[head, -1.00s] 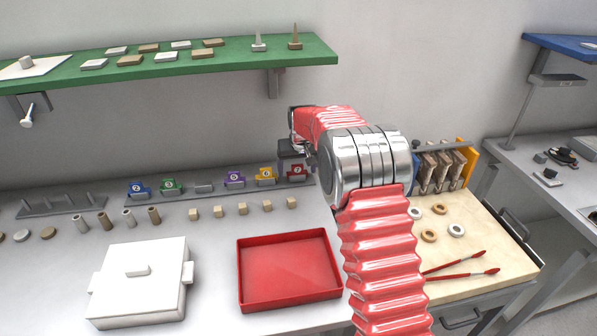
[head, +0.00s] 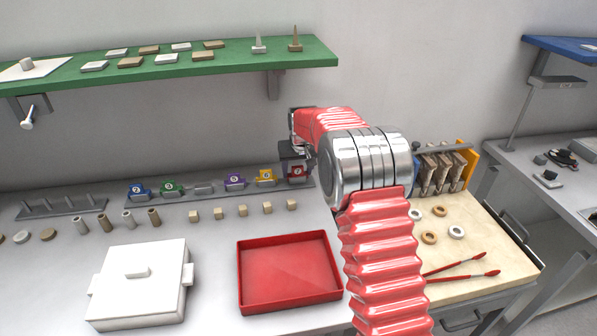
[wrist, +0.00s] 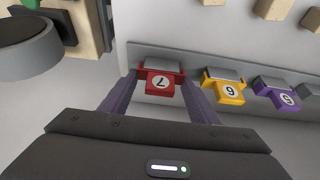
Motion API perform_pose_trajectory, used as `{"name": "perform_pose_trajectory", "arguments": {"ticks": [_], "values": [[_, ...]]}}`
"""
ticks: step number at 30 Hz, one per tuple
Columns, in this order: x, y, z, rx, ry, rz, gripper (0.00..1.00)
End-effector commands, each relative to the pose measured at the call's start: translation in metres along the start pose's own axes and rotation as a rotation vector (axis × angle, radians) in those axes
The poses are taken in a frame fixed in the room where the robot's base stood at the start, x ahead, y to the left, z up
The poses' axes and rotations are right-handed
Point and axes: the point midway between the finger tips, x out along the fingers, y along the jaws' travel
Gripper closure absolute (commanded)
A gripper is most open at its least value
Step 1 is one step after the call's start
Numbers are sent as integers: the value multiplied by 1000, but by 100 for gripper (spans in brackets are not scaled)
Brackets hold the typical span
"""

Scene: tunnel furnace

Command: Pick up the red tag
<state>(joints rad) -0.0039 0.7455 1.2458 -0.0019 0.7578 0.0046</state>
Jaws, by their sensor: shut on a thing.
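The red tag (wrist: 161,82), marked 7, sits at the end of the grey tag rail (wrist: 200,60) in the wrist view, upside down there. It also shows at the right end of the rail in the head view (head: 298,171). My gripper (wrist: 158,78) has one finger on each side of the tag and is shut on it. The tag is still at its place at the rail. In the head view my gripper (head: 297,158) is partly hidden by my red arm.
Yellow (head: 265,175), purple (head: 235,182), green (head: 169,187) and blue (head: 138,191) tags stand along the rail to the left. Small wooden cubes (head: 243,210) and a red tray (head: 289,272) lie in front. A green shelf (head: 180,60) hangs above.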

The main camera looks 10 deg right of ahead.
Motion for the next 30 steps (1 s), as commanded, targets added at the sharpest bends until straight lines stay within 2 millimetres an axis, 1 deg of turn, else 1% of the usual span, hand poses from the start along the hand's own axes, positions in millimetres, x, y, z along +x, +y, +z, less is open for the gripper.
{"name": "perform_pose_trajectory", "arguments": {"ticks": [4, 9, 20, 30], "values": [[-10, 0, -1, 0, 2, 0, 66], [-30, 0, -10, 0, 4, 0, 66], [-66, 0, -24, 0, 2, 0, 66], [-73, 0, -3, 1, 0, 0, 66]]}}
